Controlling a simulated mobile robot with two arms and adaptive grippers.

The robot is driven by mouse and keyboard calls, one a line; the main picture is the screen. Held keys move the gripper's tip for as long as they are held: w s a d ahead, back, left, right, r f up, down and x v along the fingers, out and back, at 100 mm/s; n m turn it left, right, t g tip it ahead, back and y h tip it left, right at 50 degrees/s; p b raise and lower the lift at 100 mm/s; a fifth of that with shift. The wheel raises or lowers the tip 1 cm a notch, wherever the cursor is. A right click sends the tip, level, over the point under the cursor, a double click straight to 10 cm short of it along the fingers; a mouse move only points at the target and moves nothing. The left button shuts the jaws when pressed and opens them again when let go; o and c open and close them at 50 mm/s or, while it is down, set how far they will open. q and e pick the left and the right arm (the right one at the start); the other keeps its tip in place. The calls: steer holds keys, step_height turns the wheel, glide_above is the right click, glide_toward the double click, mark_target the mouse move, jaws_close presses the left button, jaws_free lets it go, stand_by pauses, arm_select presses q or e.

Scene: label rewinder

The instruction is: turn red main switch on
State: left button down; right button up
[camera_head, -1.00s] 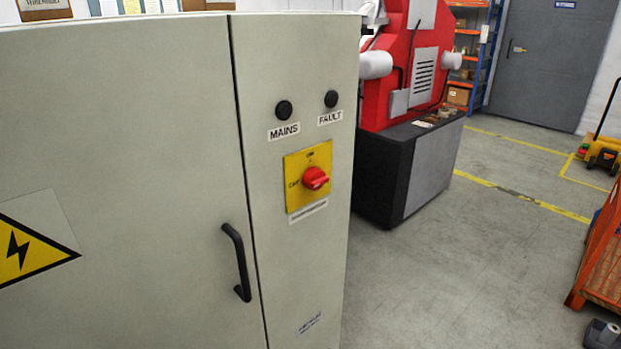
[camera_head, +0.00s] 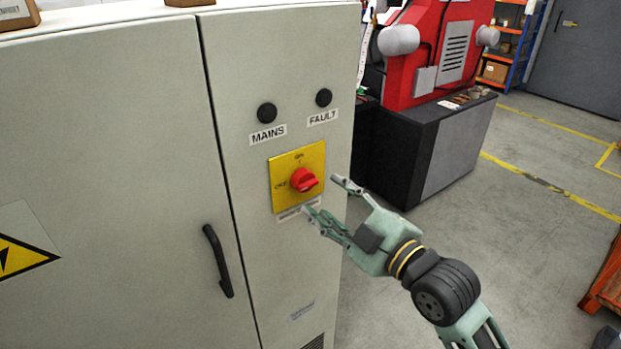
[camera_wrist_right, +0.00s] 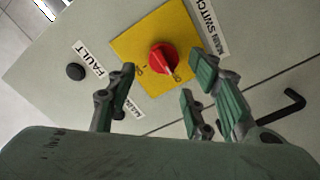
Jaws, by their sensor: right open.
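The red main switch (camera_head: 304,180) is a rotary knob on a yellow plate (camera_head: 283,196) marked ON at the top and OFF at the left. It sits on the grey cabinet's narrow right panel, below the MAINS and FAULT lamps. In the right wrist view the red knob (camera_wrist_right: 163,57) lies beyond and between the spread fingers. My right gripper (camera_head: 322,196) is open and empty, in front of the plate at its lower right. I see no clear contact with the knob. My left gripper is not in view.
The cabinet door's black handle (camera_head: 218,261) stands out left of the switch panel. A red machine (camera_head: 440,50) on a dark base is behind the cabinet to the right. An orange frame (camera_head: 606,285) stands at the right edge. Open grey floor lies between.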

mark_target(312, 183)
steer(key=p+x, duration=0.1)
steer(key=x, duration=0.6)
steer(key=shift+w+a+p, duration=0.1)
steer(key=shift+p, duration=0.2)
steer(key=c, duration=1.1)
